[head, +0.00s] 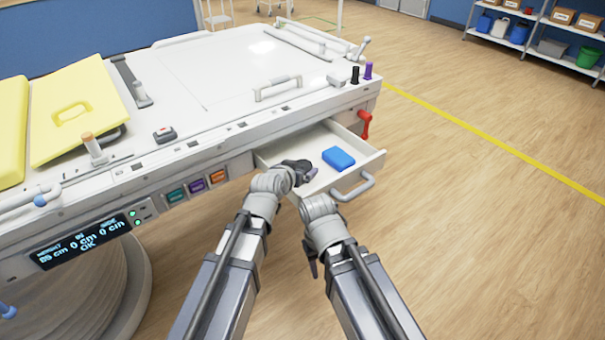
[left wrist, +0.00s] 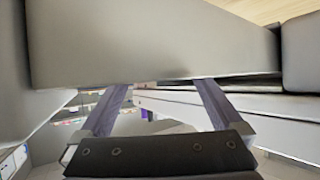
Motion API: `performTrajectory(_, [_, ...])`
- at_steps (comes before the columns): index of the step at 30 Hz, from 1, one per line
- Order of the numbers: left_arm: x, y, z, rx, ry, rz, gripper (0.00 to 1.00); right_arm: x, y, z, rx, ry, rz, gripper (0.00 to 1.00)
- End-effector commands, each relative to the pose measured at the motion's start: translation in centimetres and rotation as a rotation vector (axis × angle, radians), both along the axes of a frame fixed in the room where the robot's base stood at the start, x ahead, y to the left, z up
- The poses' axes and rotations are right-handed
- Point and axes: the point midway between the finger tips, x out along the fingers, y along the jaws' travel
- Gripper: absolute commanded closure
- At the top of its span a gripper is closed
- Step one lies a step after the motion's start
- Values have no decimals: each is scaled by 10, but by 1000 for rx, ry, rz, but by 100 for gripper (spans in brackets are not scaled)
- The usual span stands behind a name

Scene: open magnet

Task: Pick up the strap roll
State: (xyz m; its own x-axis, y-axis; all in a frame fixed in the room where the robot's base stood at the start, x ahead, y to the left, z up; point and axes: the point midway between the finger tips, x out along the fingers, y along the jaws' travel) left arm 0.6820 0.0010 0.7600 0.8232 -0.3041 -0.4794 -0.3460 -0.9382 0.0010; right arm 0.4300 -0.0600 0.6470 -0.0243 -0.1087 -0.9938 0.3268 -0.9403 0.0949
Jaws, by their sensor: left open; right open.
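A blue, rounded block-like item (head: 338,159) lies in the open white drawer (head: 372,158). It is the only loose item I can make out there; I cannot tell for sure that it is the strap roll. My left gripper (head: 304,169) is over the drawer, to the left of the blue item and apart from it. In the left wrist view its two fingers (left wrist: 160,88) are spread with nothing between them, and the blue item does not show. My right gripper (head: 310,258) is low in front of the drawer, partly hidden by its own wrist, and holds nothing visible.
The drawer has a grey front handle (head: 353,188) and sits under the white table (head: 220,75). A red lever (head: 365,124) is at the table's corner. Pale surfaces fill the top of the left wrist view, close to the fingers. Floor to the right is clear.

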Motion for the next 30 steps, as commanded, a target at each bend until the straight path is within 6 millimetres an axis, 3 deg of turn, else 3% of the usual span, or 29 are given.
performTrajectory(5, [24,-10,-16,2,-1,-1,0,0,0,-16,0,0,0,50])
performTrajectory(13, [25,-11,-15,1,0,0,1,0,0,-15,0,0,0,50])
performTrajectory(30, [25,-10,-15,1,0,0,65,0,0,-15,0,0,0,50])
